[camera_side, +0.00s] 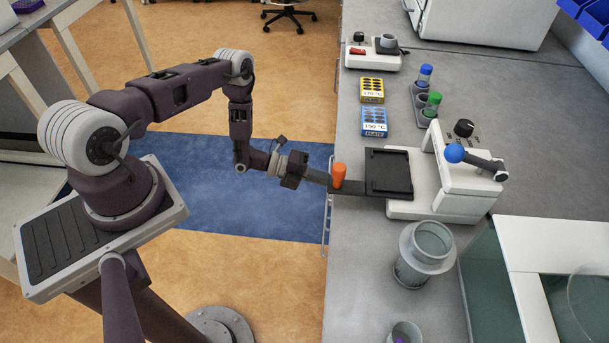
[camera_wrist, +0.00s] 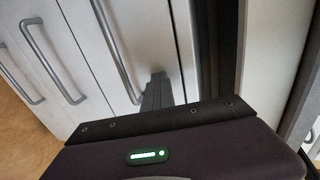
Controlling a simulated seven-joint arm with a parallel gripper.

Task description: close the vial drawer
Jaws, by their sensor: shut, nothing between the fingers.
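The tablet machine (camera_side: 460,190) is white, with a blue-ball lever (camera_side: 455,153), and stands on the grey bench. A flat black drawer (camera_side: 388,172) sticks out of its left side, with a narrower dark strip reaching left to the bench edge. An upright orange knob (camera_side: 338,175) stands on that strip. My gripper (camera_side: 325,180) is shut and empty, its tips just left of the orange knob at the bench edge. I cannot tell whether they touch it. The wrist view shows the shut fingers (camera_wrist: 157,90) against pale cabinet fronts; the knob is not visible there.
Yellow (camera_side: 372,90) and blue (camera_side: 374,122) boxes and a rack with capped vials (camera_side: 425,102) stand behind the drawer. A rail (camera_side: 328,215) runs along the bench edge below my gripper.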

